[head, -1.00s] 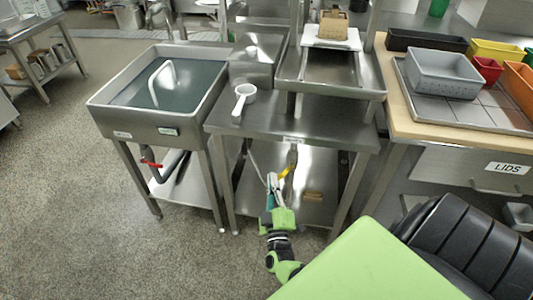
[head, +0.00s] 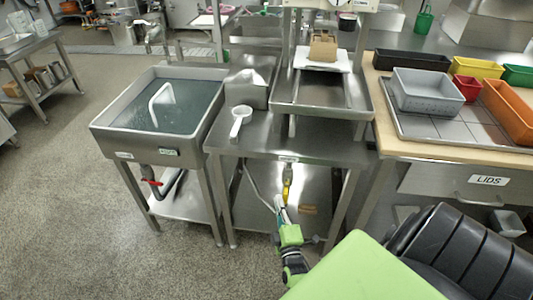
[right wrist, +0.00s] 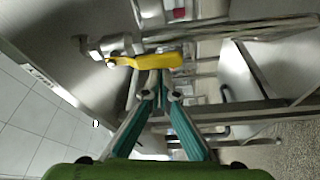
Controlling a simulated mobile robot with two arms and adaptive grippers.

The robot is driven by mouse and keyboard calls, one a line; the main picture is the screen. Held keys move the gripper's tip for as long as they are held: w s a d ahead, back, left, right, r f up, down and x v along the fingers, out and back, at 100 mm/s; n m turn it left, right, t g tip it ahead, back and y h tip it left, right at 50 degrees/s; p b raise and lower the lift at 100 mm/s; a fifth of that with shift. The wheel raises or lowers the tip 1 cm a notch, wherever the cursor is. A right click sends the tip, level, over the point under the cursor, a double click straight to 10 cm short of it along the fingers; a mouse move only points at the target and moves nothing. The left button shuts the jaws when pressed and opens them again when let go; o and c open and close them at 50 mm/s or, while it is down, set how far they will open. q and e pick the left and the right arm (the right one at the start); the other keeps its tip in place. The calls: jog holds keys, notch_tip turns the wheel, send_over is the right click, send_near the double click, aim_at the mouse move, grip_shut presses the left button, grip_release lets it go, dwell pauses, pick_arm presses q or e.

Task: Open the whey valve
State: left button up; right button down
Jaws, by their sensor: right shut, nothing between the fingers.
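A valve with a yellow handle (head: 287,192) hangs under the middle steel table; I take it for the whey valve, though its label is too small to read. The handle points down, roughly in line with the pipe. In the right wrist view the yellow handle (right wrist: 155,61) lies across the picture, just past my fingertips, with the metal valve body at its left end. My right gripper (head: 280,206) is below the handle, shut and empty; in the wrist view its teal fingers (right wrist: 160,88) are close to the handle. I cannot tell whether they touch it. My left gripper is out of view.
A sink (head: 160,100) with a red-handled valve (head: 151,183) stands at the left. A white ladle (head: 239,120) lies on the middle table (head: 300,138). Table legs and a lower shelf surround the valve. A wooden-topped counter (head: 420,148) with bins is at the right.

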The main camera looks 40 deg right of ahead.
jog(key=shift+s+d+f, duration=0.2)
jog(key=shift+s+d, duration=0.1)
jog(key=shift+s, duration=0.05)
dwell(0.5)
jog(key=shift+w, duration=0.1)
